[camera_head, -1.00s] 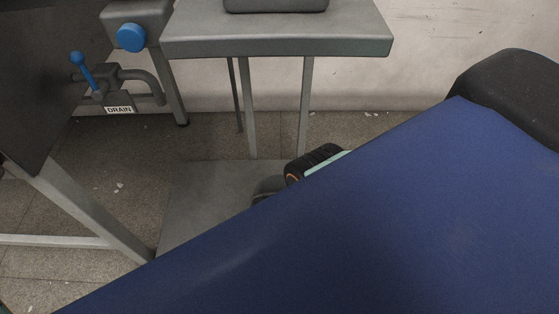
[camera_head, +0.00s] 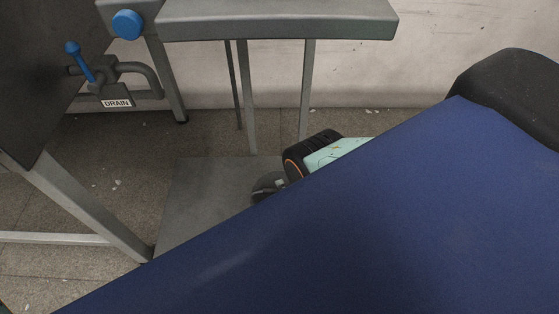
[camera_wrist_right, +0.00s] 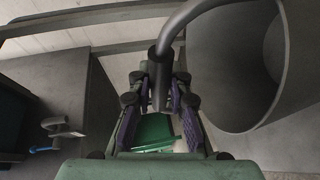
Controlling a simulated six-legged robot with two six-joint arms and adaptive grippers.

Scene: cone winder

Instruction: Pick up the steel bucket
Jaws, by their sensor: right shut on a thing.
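The steel bucket (camera_wrist_right: 235,65) is a grey, open-mouthed cylinder at the upper right of the right wrist view. Its curved grey handle (camera_wrist_right: 172,32) comes down between the fingers of my right gripper (camera_wrist_right: 160,82). The gripper is shut on this handle. In the head view my right wrist, with its black and orange joint and pale green link, shows past a blue surface that hides much of the arm. The bucket cannot be clearly made out there. My left gripper is in neither view.
A grey table (camera_head: 280,27) stands at the back, with thin legs and a low plate (camera_head: 200,190). At the left are a drain valve with a blue lever (camera_head: 80,62) and a slanted frame leg (camera_head: 85,210). A green thing (camera_wrist_right: 155,133) shows beyond my fingers.

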